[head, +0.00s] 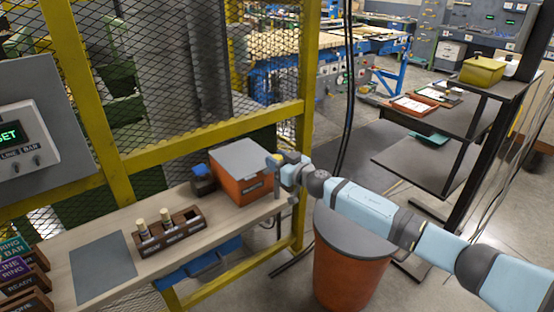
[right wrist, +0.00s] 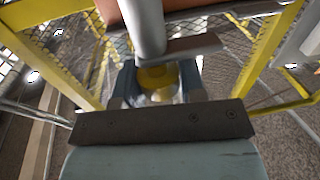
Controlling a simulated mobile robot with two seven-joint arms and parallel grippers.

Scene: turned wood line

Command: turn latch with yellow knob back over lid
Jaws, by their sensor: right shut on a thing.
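An orange box (head: 236,188) with a flat grey lid (head: 246,156) stands at the right end of the wooden bench. The yellow knob (head: 273,159) of the latch is at the lid's right side. My right gripper (head: 281,163) reaches it from the right and is shut on it. In the right wrist view the yellow knob (right wrist: 157,76) sits between the two fingers, and a grey bar (right wrist: 143,25) stands just beyond it, hiding part of the view. The latch's exact angle over the lid is hard to make out. My left gripper is not in view.
A dark wooden rack (head: 169,233) with pale-topped pegs and a grey mat (head: 103,267) lie on the bench. A small blue item (head: 204,180) is left of the box. A yellow-framed mesh fence stands behind. An orange bin (head: 350,265) stands below my right arm.

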